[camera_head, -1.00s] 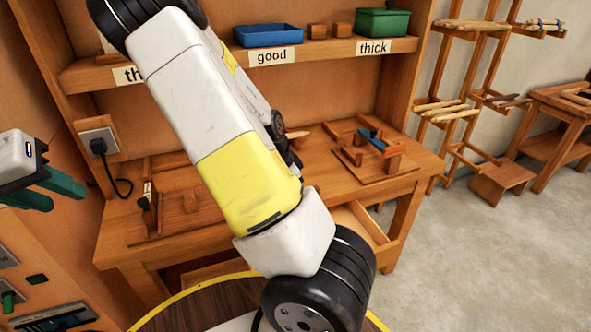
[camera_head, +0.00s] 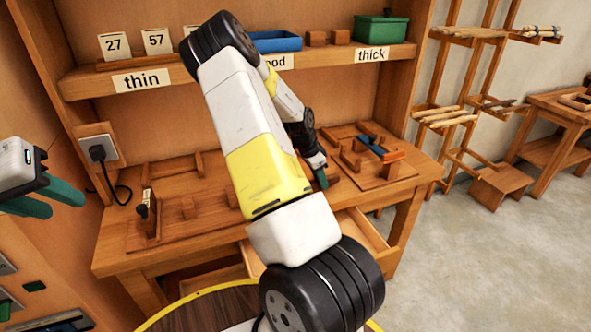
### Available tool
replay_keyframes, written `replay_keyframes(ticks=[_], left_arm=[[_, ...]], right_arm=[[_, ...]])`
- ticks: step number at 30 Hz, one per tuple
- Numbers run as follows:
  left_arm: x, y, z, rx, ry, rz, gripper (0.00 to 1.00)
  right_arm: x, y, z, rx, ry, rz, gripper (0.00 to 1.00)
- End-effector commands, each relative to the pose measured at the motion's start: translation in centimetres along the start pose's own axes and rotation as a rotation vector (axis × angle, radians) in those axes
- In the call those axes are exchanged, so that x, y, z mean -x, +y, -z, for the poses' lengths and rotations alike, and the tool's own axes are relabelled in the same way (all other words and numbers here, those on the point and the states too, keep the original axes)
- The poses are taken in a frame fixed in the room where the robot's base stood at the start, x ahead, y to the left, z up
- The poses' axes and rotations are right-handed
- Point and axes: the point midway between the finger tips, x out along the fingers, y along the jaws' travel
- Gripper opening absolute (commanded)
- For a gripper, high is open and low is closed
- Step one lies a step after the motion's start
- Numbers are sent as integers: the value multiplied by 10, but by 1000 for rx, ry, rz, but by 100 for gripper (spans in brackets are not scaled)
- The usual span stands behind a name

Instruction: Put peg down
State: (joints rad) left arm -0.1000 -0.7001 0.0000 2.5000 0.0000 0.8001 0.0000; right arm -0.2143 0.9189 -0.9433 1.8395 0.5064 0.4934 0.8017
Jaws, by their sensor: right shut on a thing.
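My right gripper (camera_head: 322,178) is over the workbench, at the left edge of the jig board on the right, with its green fingertips pointing down. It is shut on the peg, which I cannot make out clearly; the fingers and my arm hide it. I cannot tell whether the peg touches the bench. My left gripper (camera_head: 45,198) is at the left edge of the view, away from the bench. Its two green fingers are apart with nothing seen between them.
The jig board (camera_head: 397,178) holds wooden blocks and a blue piece (camera_head: 370,144). Another fixture with a dark clamp (camera_head: 143,210) stands at the bench's left. A shelf labelled thin (camera_head: 141,81) and thick (camera_head: 371,55) carries a blue tray (camera_head: 276,41) and green bin (camera_head: 381,29). A drawer (camera_head: 362,238) stands open.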

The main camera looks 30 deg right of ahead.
Motion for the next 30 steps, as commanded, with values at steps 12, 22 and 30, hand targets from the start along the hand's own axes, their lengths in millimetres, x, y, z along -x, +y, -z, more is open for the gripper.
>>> replay_keyframes(ticks=[12, 22, 30], left_arm=[[0, 0, 0, 0, 0, 0, 36], [0, 0, 0, 0, 0, 0, 36], [0, 0, 0, 0, 0, 0, 36]], right_arm=[[-16, 0, -6, -1, 0, 0, 0], [-17, 0, -6, -1, 0, 0, 58], [-8, -1, -6, 0, 0, 2, 58]])
